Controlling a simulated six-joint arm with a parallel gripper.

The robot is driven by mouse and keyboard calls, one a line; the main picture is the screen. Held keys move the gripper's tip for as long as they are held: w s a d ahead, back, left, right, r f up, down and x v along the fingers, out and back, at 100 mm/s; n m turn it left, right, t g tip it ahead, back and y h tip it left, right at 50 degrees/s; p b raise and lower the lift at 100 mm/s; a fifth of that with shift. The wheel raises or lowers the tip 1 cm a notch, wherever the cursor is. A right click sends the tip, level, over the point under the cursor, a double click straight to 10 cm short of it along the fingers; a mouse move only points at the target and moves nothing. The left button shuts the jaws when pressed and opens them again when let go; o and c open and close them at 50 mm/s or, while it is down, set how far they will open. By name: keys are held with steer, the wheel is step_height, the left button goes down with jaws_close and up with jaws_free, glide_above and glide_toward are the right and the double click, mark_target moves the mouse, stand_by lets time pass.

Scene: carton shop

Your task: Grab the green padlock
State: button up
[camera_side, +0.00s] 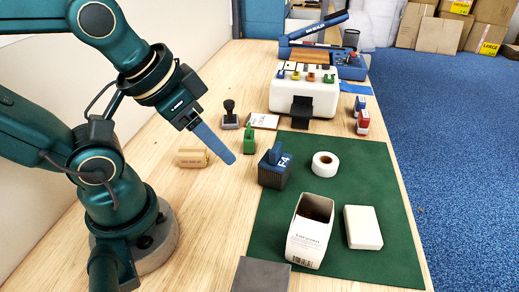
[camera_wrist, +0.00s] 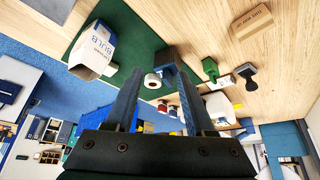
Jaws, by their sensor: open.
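The green padlock (camera_side: 249,140) stands on the bare wood of the table, just left of the green mat. It is small, with a narrower upper part. It also shows in the wrist view (camera_wrist: 210,69), to the right of the fingers. My gripper (camera_side: 222,148) is in the air to the left of the padlock in the side view. Only one long blue finger shows clearly there. In the wrist view my gripper (camera_wrist: 159,70) has its two fingers apart with nothing held between them, and the padlock lies outside them.
A dark F4 block (camera_side: 273,172), white tape roll (camera_side: 325,164), open bulb carton (camera_side: 309,235) and white box (camera_side: 362,228) stand on the green mat (camera_side: 270,225). A tan block (camera_side: 192,157) and a black-handled stamp (camera_side: 230,116) are near the padlock.

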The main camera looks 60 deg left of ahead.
steer(key=shift+o, duration=0.2)
steer(key=m+g+y, duration=0.2)
steer(key=m+y, duration=0.2)
steer(key=m, duration=2.2)
glide_above(249, 129)
steer(key=d, duration=0.2)
step_height(249, 129, down, 7)
steer(key=f, duration=0.1)
steer(key=a+f, duration=0.1)
steer(key=f, duration=0.1)
steer(key=shift+s+a+f+n+g, duration=0.1)
steer(key=shift+s+a+n+g, duration=0.1)
steer(key=shift+n+g, duration=0.2)
steer(key=shift+x, duration=2.6)
steer(key=shift+d, duration=0.1)
